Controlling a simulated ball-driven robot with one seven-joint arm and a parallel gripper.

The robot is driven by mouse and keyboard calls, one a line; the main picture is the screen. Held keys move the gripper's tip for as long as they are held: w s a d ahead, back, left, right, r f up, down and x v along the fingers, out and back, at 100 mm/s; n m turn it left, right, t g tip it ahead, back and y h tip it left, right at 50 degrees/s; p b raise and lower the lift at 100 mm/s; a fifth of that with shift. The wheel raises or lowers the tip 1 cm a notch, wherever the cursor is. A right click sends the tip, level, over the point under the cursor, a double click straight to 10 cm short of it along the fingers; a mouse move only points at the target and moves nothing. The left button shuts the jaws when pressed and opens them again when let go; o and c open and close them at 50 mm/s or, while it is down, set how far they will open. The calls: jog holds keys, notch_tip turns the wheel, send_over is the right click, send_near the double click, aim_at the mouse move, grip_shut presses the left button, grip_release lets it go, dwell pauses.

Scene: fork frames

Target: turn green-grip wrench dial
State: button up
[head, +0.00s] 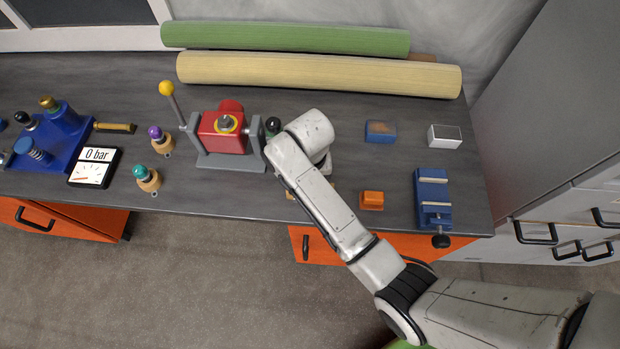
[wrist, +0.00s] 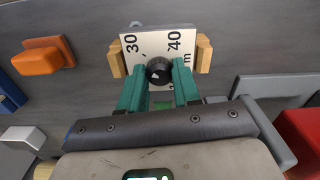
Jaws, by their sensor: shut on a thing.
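In the wrist view a white dial plate (wrist: 146,47) with the numbers 30 and 40 is held between two wooden blocks. A black knob (wrist: 159,71) with a small white mark sits at its near edge. My gripper (wrist: 160,82) has its teal fingers on both sides of this knob and is shut on it. In the head view my arm hides the plate, the knob and the fingers.
A red vise-like device (head: 223,132) with a yellow-knobbed lever stands left of my arm. An orange block (head: 371,200), a blue box (head: 380,131) and a blue clamp (head: 432,195) are to the right. Green and yellow rolls (head: 320,75) lie along the back.

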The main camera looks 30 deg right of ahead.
jog(key=shift+m, duration=0.8)
jog(key=o, duration=1.1)
jog(key=shift+c, duration=0.2)
